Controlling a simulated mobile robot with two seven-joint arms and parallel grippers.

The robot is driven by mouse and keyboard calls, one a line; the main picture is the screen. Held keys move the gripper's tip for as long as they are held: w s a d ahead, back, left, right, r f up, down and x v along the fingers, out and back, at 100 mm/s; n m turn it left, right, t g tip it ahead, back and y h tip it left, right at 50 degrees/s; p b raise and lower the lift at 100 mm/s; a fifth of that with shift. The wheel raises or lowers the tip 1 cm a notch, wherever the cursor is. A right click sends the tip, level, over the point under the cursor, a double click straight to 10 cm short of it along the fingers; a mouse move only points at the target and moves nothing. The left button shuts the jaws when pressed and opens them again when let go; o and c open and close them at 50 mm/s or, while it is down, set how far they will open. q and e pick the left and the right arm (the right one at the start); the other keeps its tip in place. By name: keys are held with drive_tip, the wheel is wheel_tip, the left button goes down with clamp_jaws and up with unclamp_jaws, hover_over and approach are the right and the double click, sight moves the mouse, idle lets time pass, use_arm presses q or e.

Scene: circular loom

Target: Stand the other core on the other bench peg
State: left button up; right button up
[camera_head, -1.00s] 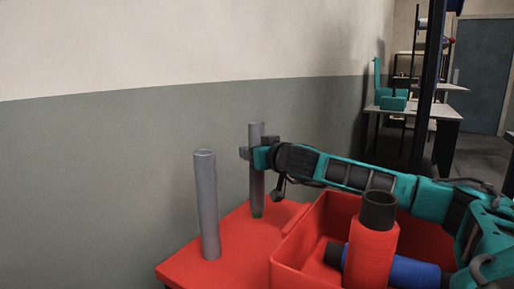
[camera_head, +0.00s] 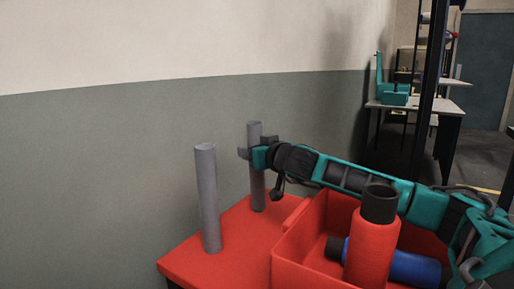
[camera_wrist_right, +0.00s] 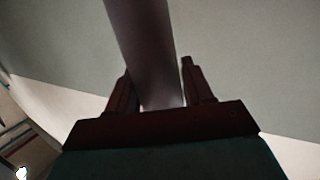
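One grey core (camera_head: 207,200) stands upright on the red bench (camera_head: 190,265), at the near left. The other grey core (camera_head: 257,190) is upright at the back of the bench, its lower end at the bench top. The bench pegs do not show; both are hidden at the cores' feet. My right gripper (camera_head: 257,150) reaches in from the right and is shut on the far core near its top. In the right wrist view the core (camera_wrist_right: 148,50) runs between the two fingers (camera_wrist_right: 160,95). My left gripper is not in view.
A red bin (camera_head: 300,262) on the right holds a red spool (camera_head: 372,250) standing upright and a blue spool (camera_head: 415,268) lying down. The wall (camera_head: 100,170) is close behind the bench. A black post (camera_head: 427,90) and a far table (camera_head: 440,106) stand beyond.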

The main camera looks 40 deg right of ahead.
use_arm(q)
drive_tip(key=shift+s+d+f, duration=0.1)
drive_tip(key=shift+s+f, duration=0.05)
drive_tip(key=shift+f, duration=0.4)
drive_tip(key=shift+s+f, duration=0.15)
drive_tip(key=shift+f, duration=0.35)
use_arm(e)
drive_tip(key=o, duration=0.5)
drive_tip(key=shift+f, duration=0.2)
drive_tip(key=shift+c, duration=0.2)
drive_tip(key=shift+w+a, duration=0.1)
drive_tip(key=shift+w, duration=0.05)
use_arm(q)
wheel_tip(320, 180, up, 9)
drive_tip(key=p, duration=0.8)
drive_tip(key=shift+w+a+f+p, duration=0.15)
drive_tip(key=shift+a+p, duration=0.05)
drive_tip(key=shift+p, duration=0.2)
use_arm(e)
wheel_tip(320, 180, up, 20)
drive_tip(key=shift+r, duration=0.25)
